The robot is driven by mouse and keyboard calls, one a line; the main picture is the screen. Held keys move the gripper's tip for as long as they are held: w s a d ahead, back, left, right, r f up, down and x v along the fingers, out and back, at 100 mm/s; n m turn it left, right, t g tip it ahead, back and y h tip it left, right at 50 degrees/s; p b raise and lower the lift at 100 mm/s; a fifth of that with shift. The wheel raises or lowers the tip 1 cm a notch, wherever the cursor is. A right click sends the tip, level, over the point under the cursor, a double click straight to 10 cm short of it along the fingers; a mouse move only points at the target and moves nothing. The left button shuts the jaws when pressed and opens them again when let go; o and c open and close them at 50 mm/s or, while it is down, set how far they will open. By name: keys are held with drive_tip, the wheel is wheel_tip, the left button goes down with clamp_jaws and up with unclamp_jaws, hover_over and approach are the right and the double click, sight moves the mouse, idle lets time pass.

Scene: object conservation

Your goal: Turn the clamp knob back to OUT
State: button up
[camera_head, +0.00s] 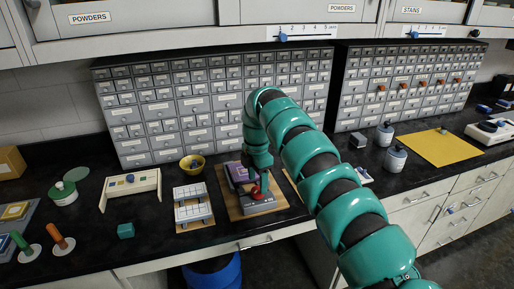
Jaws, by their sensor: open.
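A small clamp fixture with a purple-topped block (237,173) stands on a wooden board (236,212) near the counter's front edge. A red part (256,190), which looks like the clamp knob, sits at the front right of the fixture. The knob's pointer and any OUT marking are too small to read.
A rack of pale blocks (191,191) and a yellow bowl (192,163) stand left of the board. A cream stand (131,185) and a teal cube (125,231) are farther left. Drawer cabinets (205,95) rise behind. Grey-blue jars (396,158) and a yellow mat (440,147) lie right.

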sight(257, 189)
wheel_tip(257, 189, up, 14)
drive_tip(key=p, duration=0.8)
drive_tip(key=shift+w+p, duration=0.2)
drive_tip(key=shift+p, duration=0.1)
drive_tip(key=shift+a, duration=0.1)
